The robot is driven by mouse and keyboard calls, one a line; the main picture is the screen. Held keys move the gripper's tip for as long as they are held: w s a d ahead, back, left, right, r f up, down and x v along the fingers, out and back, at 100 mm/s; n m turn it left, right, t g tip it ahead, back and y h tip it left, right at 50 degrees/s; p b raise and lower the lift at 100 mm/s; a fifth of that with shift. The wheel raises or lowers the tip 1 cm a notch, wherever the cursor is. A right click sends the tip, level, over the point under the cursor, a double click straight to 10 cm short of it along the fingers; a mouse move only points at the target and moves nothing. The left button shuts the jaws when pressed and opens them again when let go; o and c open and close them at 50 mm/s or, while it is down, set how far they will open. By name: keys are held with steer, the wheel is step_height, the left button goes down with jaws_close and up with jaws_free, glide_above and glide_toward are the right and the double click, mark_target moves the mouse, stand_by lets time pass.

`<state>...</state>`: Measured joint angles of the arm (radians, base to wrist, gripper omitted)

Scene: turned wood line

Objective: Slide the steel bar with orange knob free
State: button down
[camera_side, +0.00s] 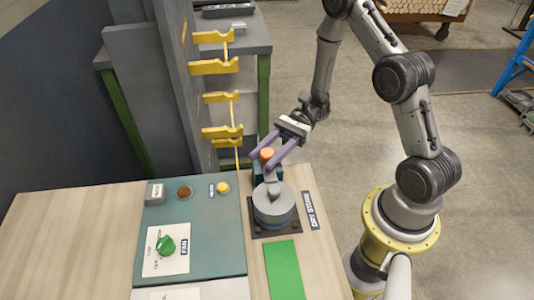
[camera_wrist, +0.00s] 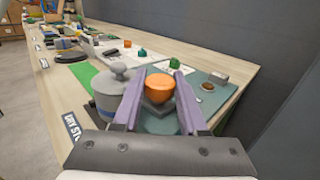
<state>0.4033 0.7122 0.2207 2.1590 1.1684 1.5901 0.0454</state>
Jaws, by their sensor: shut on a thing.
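The orange knob (camera_side: 267,154) stands at the back of the wooden bench, behind a grey lidded canister. In the wrist view the knob (camera_wrist: 160,86) sits between the two purple fingers of my gripper (camera_wrist: 157,90). My gripper (camera_side: 265,158) is shut on the knob or the dark part just under it; I cannot tell which. The steel bar itself is mostly hidden by the fingers and the canister. A dark teal block (camera_side: 260,173) shows below the knob. The grey canister (camera_side: 273,206) stands upright on a dark square plate, close beside the fingers.
A teal control panel (camera_side: 205,209) with a green knob (camera_side: 166,245) and buttons lies left of the canister. A green pad (camera_side: 285,268) lies in front. Yellow hooks (camera_side: 222,132) jut from a grey post behind. A "DRY STORE" label (camera_side: 310,210) is at right.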

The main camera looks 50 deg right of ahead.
steer(key=shift+d, duration=0.1)
stand_by(0.7)
steer(key=shift+w+d, duration=0.7)
steer(key=shift+w, duration=0.1)
steer(key=shift+c, duration=2.2)
jaws_free()
steer(key=shift+d, duration=0.1)
steer(key=d, duration=1.3)
steer(key=shift+d, duration=0.35)
steer(key=shift+a, duration=0.1)
